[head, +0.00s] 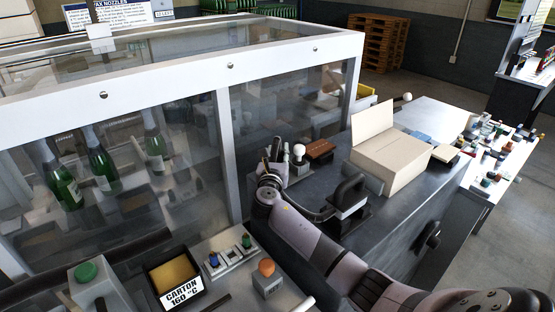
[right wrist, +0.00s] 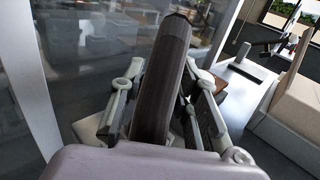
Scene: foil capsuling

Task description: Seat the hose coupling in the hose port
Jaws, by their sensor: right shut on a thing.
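My right gripper (head: 275,160) is near the front glass of the white-framed enclosure, beside its upright post. In the right wrist view its fingers (right wrist: 163,72) are closed around a dark ribbed cylinder (right wrist: 160,88), which seems to be the hose coupling. The cylinder points up and away from the palm, tilted slightly right. In the head view the held piece is small and mostly hidden by the gripper. A thin dark hose (head: 315,213) curves by my right wrist toward a black handled unit (head: 350,193). I cannot make out the hose port. My left gripper is not in view.
Green bottles (head: 101,160) stand behind the glass. An open cardboard box (head: 385,165) and a brown block (head: 320,149) sit on the dark bench right of the gripper. A carton tray (head: 174,278) and an orange button box (head: 267,280) are in front.

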